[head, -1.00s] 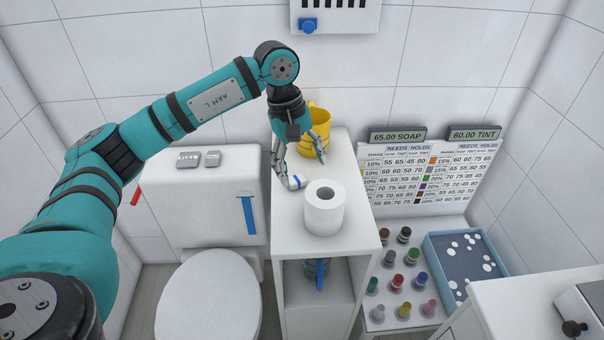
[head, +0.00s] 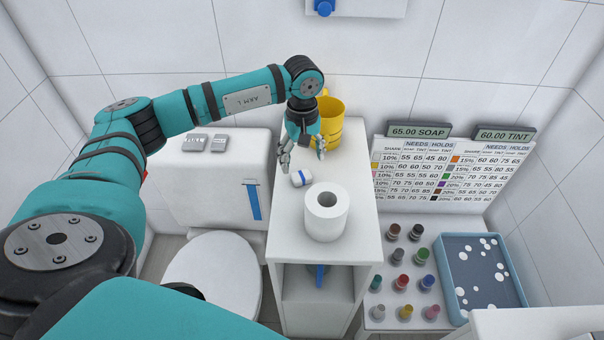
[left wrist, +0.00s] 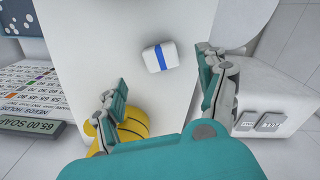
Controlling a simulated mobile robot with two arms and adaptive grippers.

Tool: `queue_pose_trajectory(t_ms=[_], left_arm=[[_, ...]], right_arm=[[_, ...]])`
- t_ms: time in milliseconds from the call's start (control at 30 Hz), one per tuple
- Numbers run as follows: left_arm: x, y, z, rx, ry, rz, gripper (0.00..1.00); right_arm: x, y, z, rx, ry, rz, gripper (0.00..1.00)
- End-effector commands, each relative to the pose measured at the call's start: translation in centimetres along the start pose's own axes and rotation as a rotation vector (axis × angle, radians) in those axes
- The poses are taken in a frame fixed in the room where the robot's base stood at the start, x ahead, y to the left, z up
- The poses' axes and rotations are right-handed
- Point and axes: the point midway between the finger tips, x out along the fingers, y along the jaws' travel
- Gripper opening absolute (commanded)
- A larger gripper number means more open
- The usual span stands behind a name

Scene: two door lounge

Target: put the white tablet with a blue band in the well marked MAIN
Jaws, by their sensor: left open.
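The white tablet with a blue band (head: 301,178) lies on top of the narrow white cabinet (head: 350,160), just behind the toilet roll. It also shows in the left wrist view (left wrist: 160,56), lying alone on the white top. My left gripper (head: 303,160) is open and empty, its fingers spread behind and above the tablet. In the left wrist view the gripper (left wrist: 163,72) has one finger on either side, with the tablet beyond the fingertips. I cannot make out a well marked MAIN in these views. My right gripper does not show.
A yellow mug (head: 330,120) stands close behind my left gripper, and a toilet roll (head: 326,212) in front of the tablet. The toilet cistern (head: 215,190) is to the left. A low stand with several small bottles (head: 402,282) and a blue tray (head: 455,300) is to the right.

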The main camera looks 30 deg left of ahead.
Motion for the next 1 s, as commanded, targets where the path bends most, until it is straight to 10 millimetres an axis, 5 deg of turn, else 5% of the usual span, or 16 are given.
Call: queue_pose_trajectory(t_ms=[233,533,833,1000], left_arm=[[1.7,-0.1,0.0,-0.001,-0.001,-0.001,0.75],[5.8,-0.1,-0.1,-0.002,-0.001,-0.001,0.75],[6.5,-0.1,-0.1,0.0,0.0,0.001,0.75],[6.5,-0.1,-0.1,0.0,0.0,0.001,0.53]], right_arm=[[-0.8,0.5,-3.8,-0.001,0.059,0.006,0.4],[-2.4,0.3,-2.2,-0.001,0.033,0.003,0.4],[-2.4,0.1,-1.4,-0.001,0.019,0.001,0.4],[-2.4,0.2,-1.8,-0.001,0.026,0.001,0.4]])
